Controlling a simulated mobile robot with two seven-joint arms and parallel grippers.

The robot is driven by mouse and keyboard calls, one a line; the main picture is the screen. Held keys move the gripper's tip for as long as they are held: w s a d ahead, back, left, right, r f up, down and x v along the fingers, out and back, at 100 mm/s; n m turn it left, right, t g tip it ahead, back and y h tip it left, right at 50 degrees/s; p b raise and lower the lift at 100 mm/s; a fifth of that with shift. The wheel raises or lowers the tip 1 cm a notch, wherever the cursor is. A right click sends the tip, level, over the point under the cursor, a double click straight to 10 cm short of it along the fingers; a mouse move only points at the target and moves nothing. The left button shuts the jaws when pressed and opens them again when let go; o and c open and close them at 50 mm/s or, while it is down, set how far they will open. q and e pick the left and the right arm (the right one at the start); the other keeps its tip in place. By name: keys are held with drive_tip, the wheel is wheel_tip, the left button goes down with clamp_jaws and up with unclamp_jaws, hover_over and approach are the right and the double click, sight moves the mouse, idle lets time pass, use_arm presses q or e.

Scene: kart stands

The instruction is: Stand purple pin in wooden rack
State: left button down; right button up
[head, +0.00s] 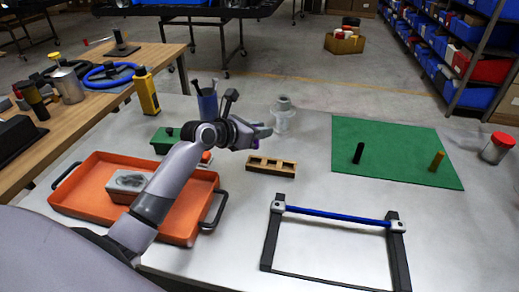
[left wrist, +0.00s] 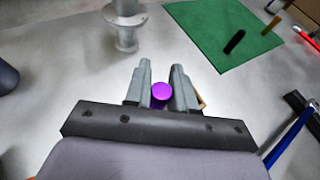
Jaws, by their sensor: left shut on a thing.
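My left gripper (head: 262,131) is above the table, just behind and a little left of the wooden rack (head: 271,165) in the head view. It is shut on the purple pin, whose round purple end (left wrist: 161,92) shows between the two fingers (left wrist: 160,85) in the left wrist view. The rack is a low wooden block with several openings. In the left wrist view only a sliver of it shows beside the right finger. My right gripper is not in view.
A green mat (head: 400,128) at right holds a black pin (head: 358,153) and an orange-yellow pin (head: 437,160). A pale stand (head: 282,118) is behind the rack. A black frame with a blue bar (head: 335,215) lies in front. An orange tray (head: 95,178) and blue cup (head: 208,104) are left.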

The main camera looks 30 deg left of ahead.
use_arm(q)
drive_tip(key=shift+f+b, duration=0.45)
drive_tip(key=shift+f, duration=2.65)
drive_tip(key=shift+f, duration=0.2)
drive_tip(key=c, duration=0.9)
unclamp_jaws()
drive_tip(key=shift+c, duration=0.2)
drive_tip(key=shift+r, duration=0.1)
drive_tip(key=shift+s+r, duration=0.1)
drive_tip(key=shift+r, duration=0.05)
drive_tip(key=p+v, duration=0.1)
drive_tip(key=v, duration=1)
drive_tip(key=shift+s+a, duration=0.2)
drive_tip(key=shift+s, duration=0.2)
